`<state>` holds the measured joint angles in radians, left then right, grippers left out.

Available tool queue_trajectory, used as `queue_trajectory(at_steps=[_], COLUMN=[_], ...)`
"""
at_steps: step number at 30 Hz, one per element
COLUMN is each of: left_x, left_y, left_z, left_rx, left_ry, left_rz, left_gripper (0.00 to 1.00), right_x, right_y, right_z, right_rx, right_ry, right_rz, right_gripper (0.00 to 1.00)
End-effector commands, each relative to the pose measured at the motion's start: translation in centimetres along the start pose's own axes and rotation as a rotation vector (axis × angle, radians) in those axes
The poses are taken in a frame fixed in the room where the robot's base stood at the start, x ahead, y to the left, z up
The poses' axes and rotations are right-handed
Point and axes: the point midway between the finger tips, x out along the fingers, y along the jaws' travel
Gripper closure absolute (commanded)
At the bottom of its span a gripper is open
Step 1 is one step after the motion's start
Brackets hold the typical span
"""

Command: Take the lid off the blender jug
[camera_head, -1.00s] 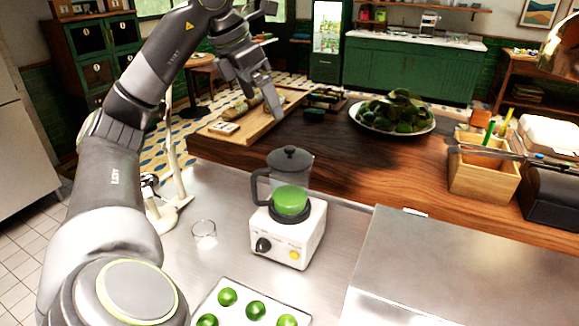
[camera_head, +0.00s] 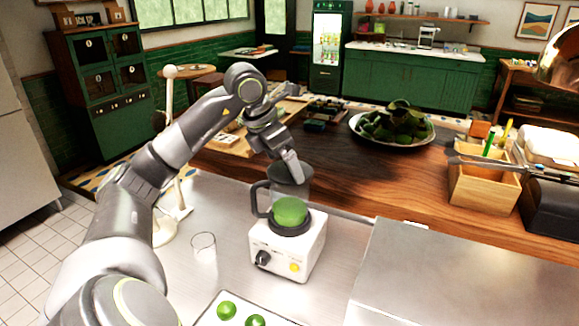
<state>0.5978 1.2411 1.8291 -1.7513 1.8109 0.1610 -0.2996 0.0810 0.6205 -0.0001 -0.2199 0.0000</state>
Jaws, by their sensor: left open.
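The blender stands on the steel counter, with its white base (camera_head: 288,246) carrying a black knob and a yellow button. Its clear jug (camera_head: 291,211) has a dark handle (camera_head: 256,199) on the left and green contents, and it sits upright on the base. My left gripper (camera_head: 297,176) is open and points down at the top of the jug, in front of the dark lid (camera_head: 277,173). The fingers and wrist hide much of the lid, and I cannot tell whether they touch it. My right gripper is out of view.
An empty glass (camera_head: 203,247) stands left of the blender. A tray of limes (camera_head: 227,310) lies in front. A wooden board (camera_head: 240,146), a plate of green produce (camera_head: 392,124) and a wooden box (camera_head: 482,180) are on the wooden counter behind. The steel at right is clear.

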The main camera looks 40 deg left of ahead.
Motion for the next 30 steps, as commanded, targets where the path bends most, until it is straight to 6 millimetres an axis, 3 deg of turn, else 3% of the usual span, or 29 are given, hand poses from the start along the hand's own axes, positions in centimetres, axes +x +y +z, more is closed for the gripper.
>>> queue_trajectory(at_steps=[4,11,18,26,30], left_x=[1.2,1.3,1.3,1.1,0.1], left_y=[-0.1,0.0,0.0,0.0,0.0], left_z=[0.0,0.0,0.0,0.1,0.6], left_rx=[0.001,0.001,0.001,0.001,0.001], left_ry=[0.000,-0.001,-0.001,-0.001,-0.004], left_rz=[-0.002,0.000,0.000,0.001,0.001], left_gripper=[0.00,0.00,0.28,0.29,0.29], right_x=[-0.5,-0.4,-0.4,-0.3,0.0], right_y=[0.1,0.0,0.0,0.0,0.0], right_z=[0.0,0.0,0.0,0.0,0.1], right_rx=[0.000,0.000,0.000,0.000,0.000], right_ry=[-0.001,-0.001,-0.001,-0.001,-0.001], right_rz=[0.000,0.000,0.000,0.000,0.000], right_gripper=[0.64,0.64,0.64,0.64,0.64])
